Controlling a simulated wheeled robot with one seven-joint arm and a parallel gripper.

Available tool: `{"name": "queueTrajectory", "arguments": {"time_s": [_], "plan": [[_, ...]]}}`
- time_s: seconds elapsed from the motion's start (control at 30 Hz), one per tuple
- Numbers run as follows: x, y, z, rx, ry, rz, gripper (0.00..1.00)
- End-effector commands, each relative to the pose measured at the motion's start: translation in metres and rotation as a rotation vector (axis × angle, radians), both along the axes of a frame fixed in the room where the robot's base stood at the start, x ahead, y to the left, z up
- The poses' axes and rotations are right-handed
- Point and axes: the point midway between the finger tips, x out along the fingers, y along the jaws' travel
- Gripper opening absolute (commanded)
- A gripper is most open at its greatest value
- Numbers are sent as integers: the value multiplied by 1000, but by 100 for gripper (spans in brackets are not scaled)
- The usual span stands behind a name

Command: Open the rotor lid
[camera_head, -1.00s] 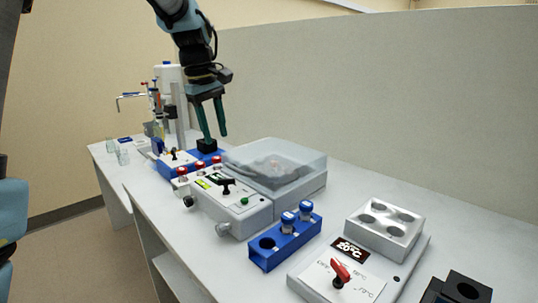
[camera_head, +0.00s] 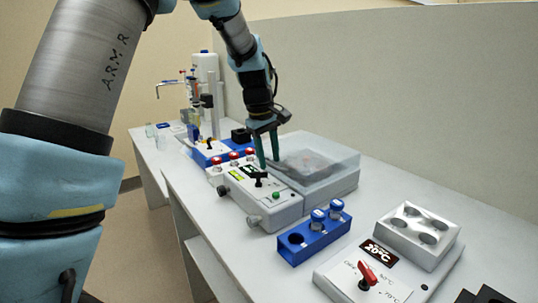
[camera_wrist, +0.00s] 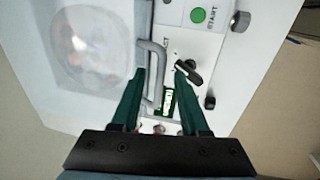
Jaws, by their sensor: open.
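The rotor lid (camera_head: 325,162) is a clear, box-like cover. It lies shut on the white centrifuge body (camera_head: 335,188). In the wrist view the lid (camera_wrist: 75,90) fills the left side, with a round rotor shape blurred beneath it. A grey bar handle (camera_wrist: 158,75) stands at the lid's edge by the control panel. My gripper (camera_head: 268,161) is over the lid's panel-side edge, fingers pointing down. In the wrist view my gripper (camera_wrist: 160,72) is open and empty, with the handle showing between its fingers, nearer the left one. I cannot tell the height gap or any contact.
The control panel (camera_head: 283,213) has a black lever (camera_head: 258,178) and a green START button (camera_wrist: 198,15) close by. A blue tube rack (camera_head: 312,243) and a heater block with a red knob (camera_head: 368,273) stand in front. Bottles and other equipment crowd the far end.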

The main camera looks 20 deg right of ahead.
Motion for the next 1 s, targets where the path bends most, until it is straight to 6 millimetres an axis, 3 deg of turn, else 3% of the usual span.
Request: {"name": "queueTrajectory", "arguments": {"time_s": [0.23, 0.6, 1.0], "plan": [[0, 0, -1, 0, 0, 0, 42], [0, 0, 0, 0, 0, 0, 1], [0, 0, 0, 1, 0, 0, 0]]}}
